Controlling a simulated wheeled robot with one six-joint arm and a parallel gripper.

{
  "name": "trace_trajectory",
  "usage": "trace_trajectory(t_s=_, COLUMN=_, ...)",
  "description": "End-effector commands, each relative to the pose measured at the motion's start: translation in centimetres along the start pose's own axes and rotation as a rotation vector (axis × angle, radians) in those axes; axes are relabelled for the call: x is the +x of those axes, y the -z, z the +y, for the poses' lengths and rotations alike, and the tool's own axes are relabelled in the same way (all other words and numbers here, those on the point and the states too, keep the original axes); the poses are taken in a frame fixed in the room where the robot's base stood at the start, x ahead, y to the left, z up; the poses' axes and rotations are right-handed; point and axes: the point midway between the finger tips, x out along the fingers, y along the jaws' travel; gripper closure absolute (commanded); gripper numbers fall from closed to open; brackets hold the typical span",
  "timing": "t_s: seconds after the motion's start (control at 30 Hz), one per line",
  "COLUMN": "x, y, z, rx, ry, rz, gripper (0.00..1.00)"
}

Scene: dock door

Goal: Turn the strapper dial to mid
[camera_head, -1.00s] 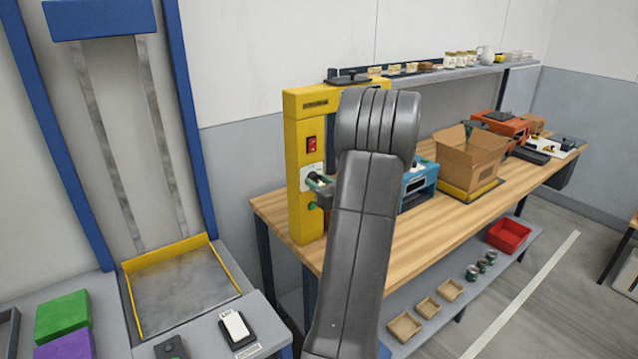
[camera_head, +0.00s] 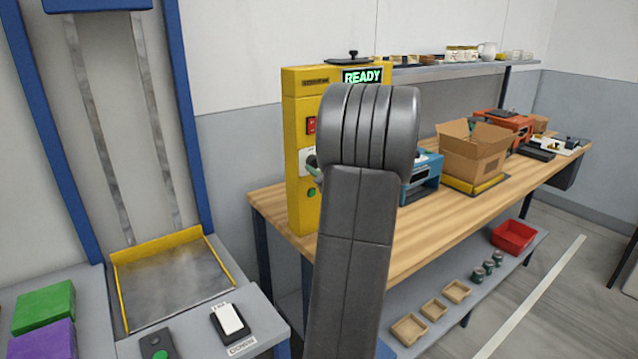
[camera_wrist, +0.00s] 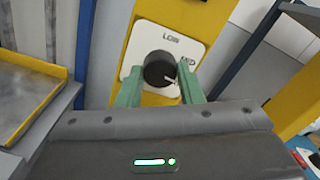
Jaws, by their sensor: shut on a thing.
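The yellow strapper (camera_head: 299,199) stands on the near end of the wooden bench, with a lit green READY display (camera_head: 362,76) at its top. In the wrist view its black round dial (camera_wrist: 159,69) sits on a white plate (camera_wrist: 139,49) marked LOW and MID. My gripper (camera_wrist: 161,88) has its two green fingers on either side of the dial and is shut on it. A pale mark on the dial's lower right is partly by the right finger. In the head view my arm hides most of the dial and gripper.
A blue device (camera_head: 425,177), an open cardboard box (camera_head: 474,151) and an orange machine (camera_head: 505,124) stand along the bench. A shelf above holds small items. Left is a blue-framed lift with a yellow-edged platform (camera_head: 172,287).

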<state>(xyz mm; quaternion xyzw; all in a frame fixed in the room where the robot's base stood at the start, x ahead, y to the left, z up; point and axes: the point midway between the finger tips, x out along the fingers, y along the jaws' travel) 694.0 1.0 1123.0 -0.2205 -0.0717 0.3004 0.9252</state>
Motion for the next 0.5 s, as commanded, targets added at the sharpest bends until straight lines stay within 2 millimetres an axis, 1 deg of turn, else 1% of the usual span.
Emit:
trace_trajectory(t_s=0.03, x=-0.01, y=0.79, z=0.43, rx=-0.046, ry=0.001, rz=-0.002, gripper=0.89)
trace_trajectory(t_s=0.3, x=0.01, y=0.67, z=0.38, rx=-0.285, ry=0.000, rz=-0.002, gripper=0.89)
trace_trajectory(t_s=0.5, x=0.01, y=0.51, z=0.26, rx=-0.425, ry=0.000, rz=0.000, gripper=0.89)
